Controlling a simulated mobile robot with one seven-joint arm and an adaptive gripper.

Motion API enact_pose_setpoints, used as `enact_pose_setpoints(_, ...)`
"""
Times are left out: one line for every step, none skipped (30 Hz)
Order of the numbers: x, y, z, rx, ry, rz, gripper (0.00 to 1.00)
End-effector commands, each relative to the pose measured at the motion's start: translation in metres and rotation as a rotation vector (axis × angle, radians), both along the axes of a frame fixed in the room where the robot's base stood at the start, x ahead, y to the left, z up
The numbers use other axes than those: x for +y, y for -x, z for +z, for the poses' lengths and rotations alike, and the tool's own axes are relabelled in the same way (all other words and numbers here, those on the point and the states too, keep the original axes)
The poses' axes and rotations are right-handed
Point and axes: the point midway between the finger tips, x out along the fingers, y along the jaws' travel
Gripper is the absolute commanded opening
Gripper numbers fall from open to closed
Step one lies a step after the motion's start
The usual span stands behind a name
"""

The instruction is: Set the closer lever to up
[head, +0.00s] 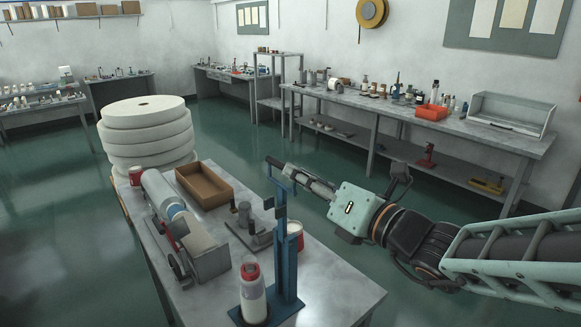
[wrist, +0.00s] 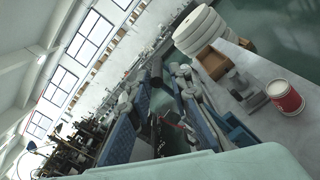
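The closer is a blue upright stand (head: 285,255) on a blue foot near the front of the table. Its blue lever (head: 281,184) is at the top of the post, with a dark end partly hidden by my gripper. My gripper (head: 290,172) reaches in from the right at the height of the lever. In the wrist view, the two fingers of my gripper (wrist: 155,95) stand apart. A dark handle (wrist: 157,72) shows between them, with gaps on both sides. I cannot tell whether either finger touches it.
A white bottle with a red cap (head: 252,292) stands beside the closer. A red-and-white can (wrist: 285,96) stands behind the post. A grey cylinder machine (head: 180,225) and brown tray (head: 204,184) occupy the table's left and back. The front right corner is clear.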

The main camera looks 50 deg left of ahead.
Motion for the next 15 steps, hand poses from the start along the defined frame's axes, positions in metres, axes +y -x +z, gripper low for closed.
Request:
enact_pose_setpoints(-0.011,0.0,0.0,-0.004,0.003,-0.003,0.19)
enact_pose_setpoints(-0.016,0.0,0.0,-0.003,0.002,-0.004,0.19)
enact_pose_setpoints(-0.023,0.001,0.0,-0.002,0.002,-0.003,0.19)
enact_pose_setpoints(-0.027,0.002,-0.001,-0.002,0.003,-0.002,0.19)
enact_pose_setpoints(-0.032,0.002,0.0,-0.003,0.002,-0.003,0.19)
enact_pose_setpoints(-0.037,0.002,-0.001,-0.002,0.002,-0.003,0.19)
enact_pose_setpoints(-0.04,0.003,-0.001,-0.001,0.003,-0.002,0.19)
enact_pose_setpoints(-0.043,0.003,0.0,-0.001,0.002,-0.001,0.19)
enact_pose_setpoints(-0.045,0.003,0.0,-0.001,0.002,-0.001,0.19)
enact_pose_setpoints(-0.047,0.003,-0.001,-0.001,0.002,-0.001,0.19)
enact_pose_setpoints(-0.049,0.004,-0.001,-0.001,0.002,-0.001,0.19)
enact_pose_setpoints(-0.05,0.004,-0.001,0.0,0.002,-0.001,0.19)
enact_pose_setpoints(-0.05,0.004,-0.001,0.0,0.001,0.0,0.19)
enact_pose_setpoints(-0.051,0.004,-0.001,0.0,0.001,0.0,0.19)
enact_pose_setpoints(-0.051,0.004,-0.001,0.001,0.001,0.0,0.19)
